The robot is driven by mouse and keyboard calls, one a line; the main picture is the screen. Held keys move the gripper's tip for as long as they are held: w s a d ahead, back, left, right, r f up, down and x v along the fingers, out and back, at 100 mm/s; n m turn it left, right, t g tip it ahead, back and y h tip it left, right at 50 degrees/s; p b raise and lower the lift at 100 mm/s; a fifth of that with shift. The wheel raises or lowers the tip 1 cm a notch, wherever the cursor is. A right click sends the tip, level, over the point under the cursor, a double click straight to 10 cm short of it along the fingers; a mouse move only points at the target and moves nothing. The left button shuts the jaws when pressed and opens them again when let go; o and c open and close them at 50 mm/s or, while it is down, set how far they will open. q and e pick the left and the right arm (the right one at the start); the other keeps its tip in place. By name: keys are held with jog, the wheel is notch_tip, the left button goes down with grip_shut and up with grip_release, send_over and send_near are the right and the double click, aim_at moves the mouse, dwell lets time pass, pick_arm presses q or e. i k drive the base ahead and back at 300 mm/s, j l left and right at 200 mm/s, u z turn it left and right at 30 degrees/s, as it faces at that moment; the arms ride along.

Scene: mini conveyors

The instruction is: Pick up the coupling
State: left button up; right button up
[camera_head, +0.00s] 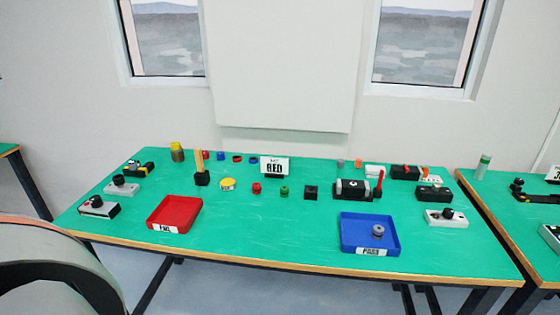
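A small grey stepped round piece (378,231), which looks like a coupling, sits in the blue tray (353,241) labelled PASS at the front right of the table. Other small round pieces stand on the table: a red one (256,188), a green one (284,191) and, further back, several red and blue ones such as this blue one (253,160). I cannot tell for certain which piece is the coupling. Neither of my grippers shows in the head view.
A red tray (157,226) labelled FAIL stands at the front left. Mini conveyors, such as a black one (352,189), line both sides of the green table (262,225). Its front middle is clear.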

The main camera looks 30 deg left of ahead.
aim_at(257, 187)
jog(key=u, duration=1.1)
